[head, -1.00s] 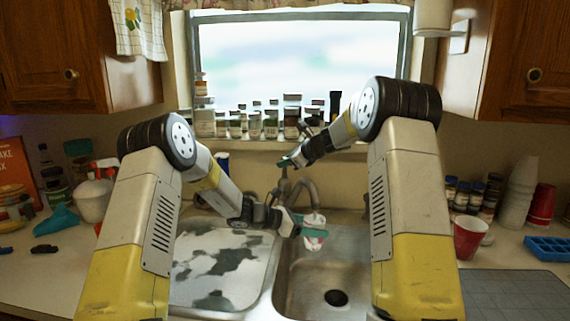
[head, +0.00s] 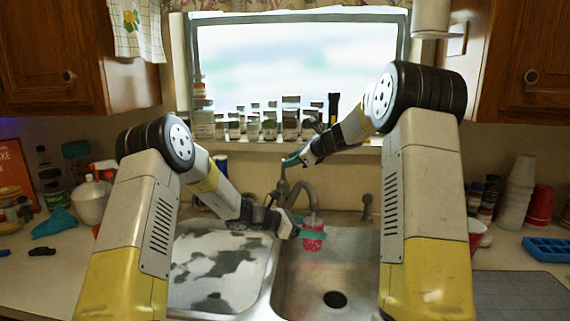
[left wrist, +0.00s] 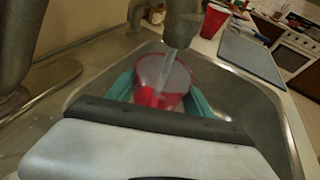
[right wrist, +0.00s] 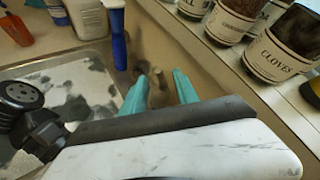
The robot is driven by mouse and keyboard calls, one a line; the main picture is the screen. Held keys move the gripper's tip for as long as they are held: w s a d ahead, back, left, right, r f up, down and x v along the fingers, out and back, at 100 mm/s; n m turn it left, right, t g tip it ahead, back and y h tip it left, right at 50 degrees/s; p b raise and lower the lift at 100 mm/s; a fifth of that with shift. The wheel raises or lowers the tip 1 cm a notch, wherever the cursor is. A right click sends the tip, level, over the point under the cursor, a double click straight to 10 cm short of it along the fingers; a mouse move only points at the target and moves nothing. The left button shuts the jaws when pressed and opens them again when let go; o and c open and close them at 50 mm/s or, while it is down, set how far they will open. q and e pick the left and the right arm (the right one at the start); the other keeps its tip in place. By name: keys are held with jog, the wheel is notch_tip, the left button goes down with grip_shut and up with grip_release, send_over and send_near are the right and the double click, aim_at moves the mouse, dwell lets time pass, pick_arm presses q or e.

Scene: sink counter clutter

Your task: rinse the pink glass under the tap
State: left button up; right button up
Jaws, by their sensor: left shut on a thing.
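The pink glass (head: 313,238) is in the right basin under the tap spout (head: 311,196). My left gripper (head: 309,233) is shut on it, with the teal fingers on either side. In the left wrist view, the glass (left wrist: 162,82) has its mouth towards the spout (left wrist: 182,25), and a clear stream of water runs down into it. My right gripper (head: 291,161) is above and behind the tap, near its top. In the right wrist view, its teal fingers (right wrist: 160,92) are apart, with a small, dim metal part showing between them.
The left basin (head: 220,265) has a grey-and-white patterned surface. Spice jars (head: 265,125) line the window sill, close to my right gripper. Red cups (head: 541,205) and a blue tray (head: 548,249) stand on the right counter. The front of the right basin around the drain (head: 335,299) is clear.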

jog(key=v, duration=0.7)
jog(key=shift+s, duration=0.1)
dwell(0.5)
pick_arm(q)
jog(key=s+a, duration=0.4)
jog(key=shift+s+a, duration=0.15)
jog(key=shift+a, duration=0.2)
pick_arm(e)
jog(key=shift+c, duration=0.3)
